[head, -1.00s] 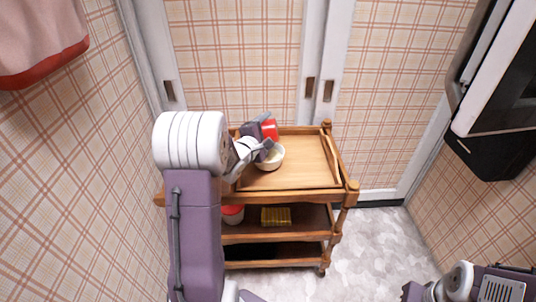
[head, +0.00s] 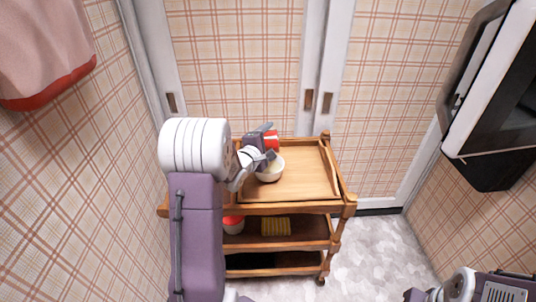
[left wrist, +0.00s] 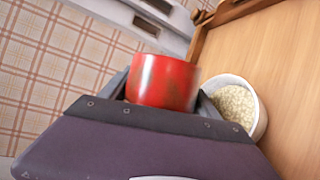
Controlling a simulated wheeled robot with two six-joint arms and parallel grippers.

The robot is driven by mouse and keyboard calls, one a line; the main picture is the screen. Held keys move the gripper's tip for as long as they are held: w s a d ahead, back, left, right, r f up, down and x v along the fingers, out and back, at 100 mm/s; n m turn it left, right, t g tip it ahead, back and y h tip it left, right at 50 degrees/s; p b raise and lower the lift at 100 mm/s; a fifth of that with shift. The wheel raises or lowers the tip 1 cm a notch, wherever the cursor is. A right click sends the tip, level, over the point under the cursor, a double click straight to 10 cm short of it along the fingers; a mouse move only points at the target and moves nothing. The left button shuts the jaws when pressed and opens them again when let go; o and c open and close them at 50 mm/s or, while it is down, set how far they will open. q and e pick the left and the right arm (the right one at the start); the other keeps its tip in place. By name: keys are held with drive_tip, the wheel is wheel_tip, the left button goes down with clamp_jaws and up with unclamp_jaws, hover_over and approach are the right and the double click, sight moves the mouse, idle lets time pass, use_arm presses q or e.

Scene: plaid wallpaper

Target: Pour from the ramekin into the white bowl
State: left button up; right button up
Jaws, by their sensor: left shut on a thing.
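The white bowl (head: 270,169) stands upright on the wooden cart's top and holds pale grains; it also shows in the left wrist view (left wrist: 240,105). The red ramekin (head: 272,140) is held by my left gripper (head: 267,144), just behind the bowl in the head view. In the left wrist view the ramekin (left wrist: 163,82) sits between the fingers, left of the bowl. It looks tilted; its inside is hidden, so I cannot tell what it holds. My right arm shows only in part at the lower right, without its fingers.
The wooden cart (head: 310,178) has a clear top right of the bowl. Its shelf carries a red-and-white container (head: 233,224) and a yellow item (head: 276,226). Plaid walls and white door frames (head: 313,80) stand close behind; a dark-fronted appliance (head: 500,100) hangs at right.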

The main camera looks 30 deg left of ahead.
use_arm(q)
drive_tip(key=p, duration=0.3)
drive_tip(key=shift+w+d+r+m, duration=0.1)
drive_tip(key=shift+r+m, duration=0.3)
drive_tip(key=shift+w+d+f+m+g+y, duration=0.2)
drive_tip(key=shift+d+f+m+g+y, duration=0.2)
drive_tip(key=shift+m+g, duration=0.35)
drive_tip(key=shift+f+m+g+y+p, duration=0.2)
drive_tip(key=shift+m+g+y+p, duration=0.2)
drive_tip(key=shift+m, duration=0.55)
drive_tip(key=shift+w+d+f+m+g+y, duration=0.15)
drive_tip(key=shift+d+f+m+g+y, duration=0.15)
drive_tip(key=shift+m, duration=0.4)
drive_tip(key=shift+w+d+m+g+y+p, duration=0.1)
drive_tip(key=shift+m+g+y+p, duration=0.15)
drive_tip(key=shift+m+y+p, duration=0.35)
drive_tip(key=w+d+f+m+g+y+p, duration=0.2)
drive_tip(key=w+d+m+y+p, duration=0.1)
drive_tip(key=d+m+y, duration=0.1)
drive_tip(key=d+m, duration=0.1)
drive_tip(key=m, duration=0.1)
drive_tip(key=shift+d+m+y, duration=0.3)
drive_tip(key=shift+d+y, duration=0.1)
drive_tip(key=shift+w, duration=0.1)
